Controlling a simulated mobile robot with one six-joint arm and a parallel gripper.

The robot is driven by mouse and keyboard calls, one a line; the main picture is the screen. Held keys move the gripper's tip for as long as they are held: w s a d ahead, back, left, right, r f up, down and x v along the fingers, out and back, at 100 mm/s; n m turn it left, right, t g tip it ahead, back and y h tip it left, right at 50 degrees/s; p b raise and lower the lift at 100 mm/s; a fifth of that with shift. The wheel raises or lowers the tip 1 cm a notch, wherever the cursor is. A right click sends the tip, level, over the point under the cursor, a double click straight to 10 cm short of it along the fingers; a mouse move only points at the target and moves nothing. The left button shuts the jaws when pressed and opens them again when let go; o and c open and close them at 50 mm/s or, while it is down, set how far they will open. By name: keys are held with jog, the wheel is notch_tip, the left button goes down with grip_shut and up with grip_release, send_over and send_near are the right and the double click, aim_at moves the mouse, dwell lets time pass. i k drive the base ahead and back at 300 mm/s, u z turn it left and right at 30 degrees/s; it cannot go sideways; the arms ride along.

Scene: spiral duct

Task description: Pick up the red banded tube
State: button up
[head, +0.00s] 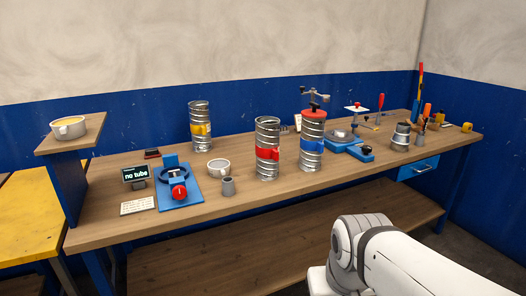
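The red banded tube (267,150) is a silver spiral duct with a red band around its middle. It stands upright on the wooden workbench (240,206), near the front edge at the centre. A similar tube with a blue band (312,147) stands just to its right, with a red cap and a crank handle on top. A yellow banded tube (200,128) stands farther back to the left. My white arm enters at the lower right, in front of the bench. My gripper is outside the picture.
A blue device with a red knob (179,191) and a small "no tube" display (135,174) sit left. Tools crowd the right end.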

aim_at(267, 128)
jog(key=z, duration=0.4)
jog(key=i, duration=2.05)
jog(key=u, duration=0.5)
jog(key=k, duration=0.9)
jog(key=u, duration=0.15)
jog(key=i, duration=0.9)
jog(key=z, duration=0.05)
